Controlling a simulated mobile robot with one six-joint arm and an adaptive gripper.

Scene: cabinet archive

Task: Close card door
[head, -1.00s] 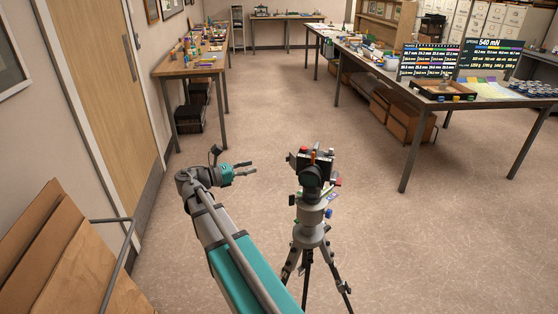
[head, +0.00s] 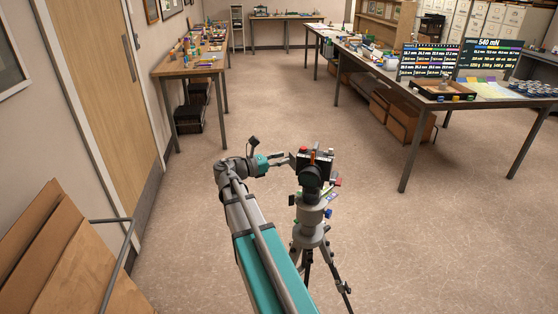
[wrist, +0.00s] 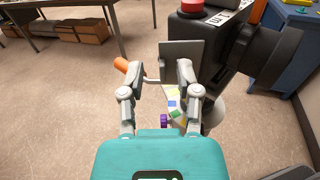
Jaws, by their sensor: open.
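A black camera (head: 318,158) stands on a tripod (head: 309,238). In the wrist view the camera body (wrist: 215,45) has a red button on top and a large dark lens at the right. A flat grey panel, which looks like the card door (wrist: 180,50), sticks out from the left of the body, so it looks swung open. My gripper (head: 284,160) is at the camera's left side. In the wrist view my gripper (wrist: 161,70) is open, its right fingertip overlapping the panel and its left fingertip left of it. I cannot tell whether they touch.
An orange knob (wrist: 121,65) and a coloured chart (wrist: 174,105) show near the fingers, below the camera. A wooden workbench (head: 190,68) stands at the left and a long table (head: 395,85) at the right. Brown boards (head: 75,260) lean at lower left. The middle floor is clear.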

